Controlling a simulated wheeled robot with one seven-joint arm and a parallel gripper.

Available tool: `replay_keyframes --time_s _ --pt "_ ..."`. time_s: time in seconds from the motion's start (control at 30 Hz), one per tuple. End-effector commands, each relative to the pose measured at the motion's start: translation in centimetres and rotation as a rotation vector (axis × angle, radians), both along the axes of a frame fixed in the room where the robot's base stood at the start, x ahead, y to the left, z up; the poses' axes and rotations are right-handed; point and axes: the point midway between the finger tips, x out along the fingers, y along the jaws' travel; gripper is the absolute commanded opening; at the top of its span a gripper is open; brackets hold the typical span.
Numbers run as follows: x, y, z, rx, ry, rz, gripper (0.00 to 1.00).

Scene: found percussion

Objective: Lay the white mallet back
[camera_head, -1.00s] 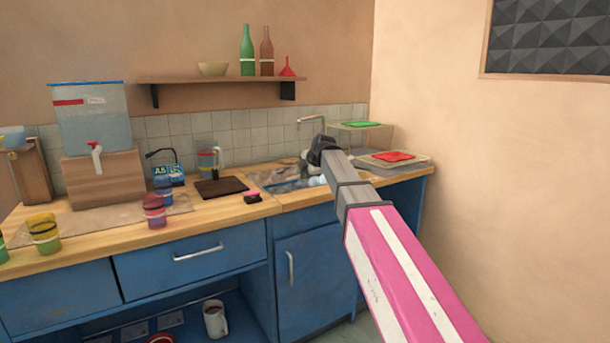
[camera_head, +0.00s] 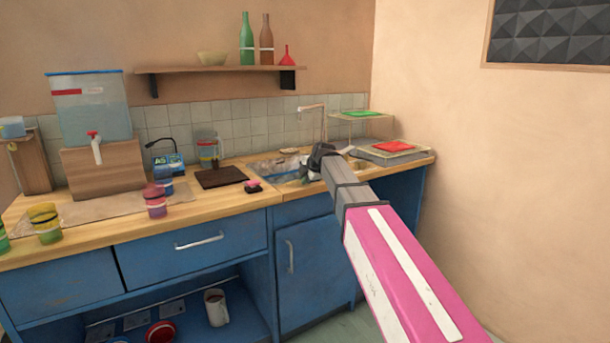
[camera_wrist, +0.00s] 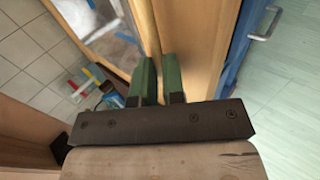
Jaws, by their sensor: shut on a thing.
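My gripper (camera_head: 318,158) is at the far end of my arm, over the sink area at the right part of the counter. In the wrist view its two green fingers (camera_wrist: 160,82) are close together, with only a narrow gap between them. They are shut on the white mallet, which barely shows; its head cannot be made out. The wooden counter (camera_head: 110,232) lies beyond the fingers in the wrist view. My arm hides part of the counter and sink (camera_head: 278,170).
A tap (camera_head: 312,108) rises behind my gripper. A red pad (camera_head: 394,146) and a green pad (camera_head: 362,114) lie at the right end by the wall. A dark board (camera_head: 220,177), a pink-topped block (camera_head: 253,186), a jug (camera_head: 208,150) and coloured cups stand left. A shelf (camera_head: 215,69) hangs above.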

Motion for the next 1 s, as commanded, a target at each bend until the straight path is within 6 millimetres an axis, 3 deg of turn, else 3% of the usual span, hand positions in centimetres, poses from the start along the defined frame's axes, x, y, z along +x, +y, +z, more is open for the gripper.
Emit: replay_keyframes --time_s 1.0 --pt "-0.07 -0.01 -0.97 -0.003 0.007 0.002 0.00"
